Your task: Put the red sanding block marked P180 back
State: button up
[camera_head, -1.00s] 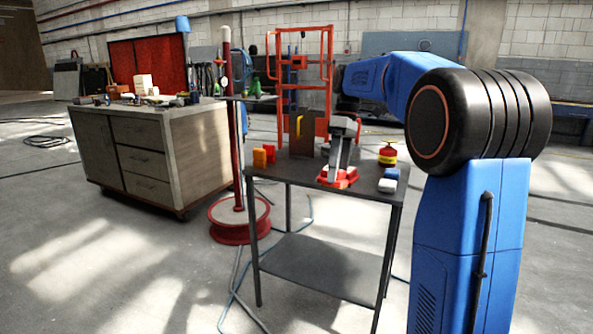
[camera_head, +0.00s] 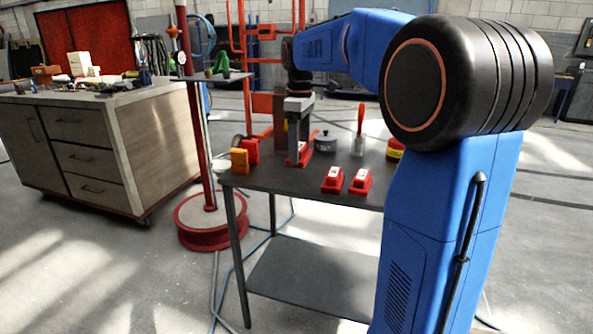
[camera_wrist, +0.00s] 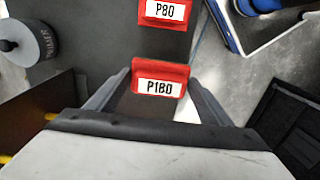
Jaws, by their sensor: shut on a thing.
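My gripper (camera_head: 301,146) points down over the dark metal table (camera_head: 275,180). In the wrist view its two fingers stand either side of a red sanding block with a white label reading P180 (camera_wrist: 159,79), and it is shut on this block. In the head view red shows below the gripper, but its label cannot be read there. A second red block, marked P80 (camera_wrist: 164,12), lies beyond it in the wrist view. Two red blocks with white labels, one left (camera_head: 332,180) and one right (camera_head: 361,181), lie near the table's front edge; their marks are unreadable.
A grey lidded tin (camera_head: 326,142) and a red-handled tool (camera_head: 360,127) stand right of the gripper. Orange blocks (camera_head: 240,161) sit at the table's left. A brown upright panel (camera_head: 283,120) stands close behind the gripper. My arm hides the table's right end.

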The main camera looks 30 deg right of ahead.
aim_at(300, 146)
jog(key=shift+f, duration=3.5)
jog(key=o, duration=0.9)
jog(key=shift+o, duration=0.2)
notch_tip(300, 146, up, 12)
jog(key=shift+r, duration=0.1)
jog(key=s+a+f+m+t, duration=0.1)
jog(key=s+a+f+m, duration=0.2)
jog(key=s+f, duration=0.4)
jog(key=s+a+f+m+t, duration=0.2)
jog(key=s+f, duration=0.5)
jog(key=s, duration=0.7)
jog(key=s+a+f+m+t, duration=0.1)
jog(key=s+a+f+m, duration=0.3)
jog(key=s+f, duration=0.3)
jog(key=s, duration=0.3)
jog(key=shift+s+a+t, duration=0.15)
jog(key=shift+s+t, duration=0.05)
jog(key=shift+t, duration=0.2)
